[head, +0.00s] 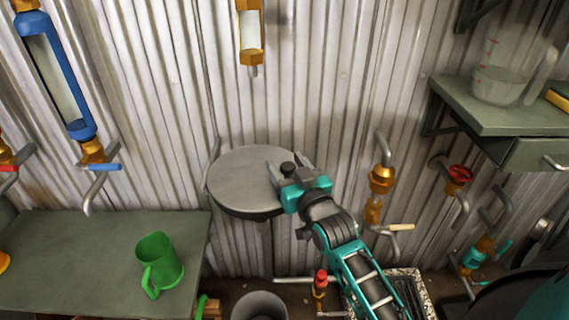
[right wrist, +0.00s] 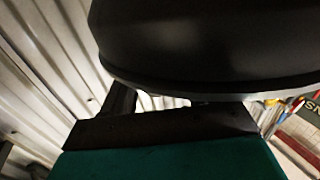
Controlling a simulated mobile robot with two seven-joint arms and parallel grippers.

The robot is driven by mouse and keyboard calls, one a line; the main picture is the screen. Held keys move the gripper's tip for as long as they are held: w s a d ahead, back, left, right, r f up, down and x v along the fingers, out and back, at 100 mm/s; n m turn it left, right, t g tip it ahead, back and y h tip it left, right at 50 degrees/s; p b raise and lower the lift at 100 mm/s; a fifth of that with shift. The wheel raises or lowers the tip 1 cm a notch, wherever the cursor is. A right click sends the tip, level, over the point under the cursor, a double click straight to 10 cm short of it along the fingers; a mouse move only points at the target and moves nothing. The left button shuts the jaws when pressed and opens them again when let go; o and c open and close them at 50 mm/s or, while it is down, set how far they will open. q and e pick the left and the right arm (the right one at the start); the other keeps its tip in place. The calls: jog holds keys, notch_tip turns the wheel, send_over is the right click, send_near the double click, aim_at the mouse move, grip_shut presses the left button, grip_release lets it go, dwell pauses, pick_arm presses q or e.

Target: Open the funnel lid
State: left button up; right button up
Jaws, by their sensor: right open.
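The funnel lid (head: 240,178) is a round grey disc that lies flat and closed on the funnel by the corrugated wall. A small dark knob (head: 288,169) shows at its right edge. My right gripper (head: 290,168) is open at that edge, with its fingers on either side of the knob. I cannot tell whether they touch it. In the right wrist view a large dark rounded shape fills the top, and a dark finger (right wrist: 122,100) shows below it. The funnel body is mostly hidden under the lid. My left gripper is not in view.
A green bench (head: 95,255) with a green mug (head: 160,264) stands at left. A shelf (head: 500,108) with a clear measuring jug (head: 499,86) is at right. Pipes with an orange fitting (head: 381,179) and a red valve (head: 460,174) stick out right of the lid. A grey round container (head: 259,305) stands below.

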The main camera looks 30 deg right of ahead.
jog(key=shift+w+d, duration=0.15)
jog(key=shift+w, duration=0.75)
grip_shut()
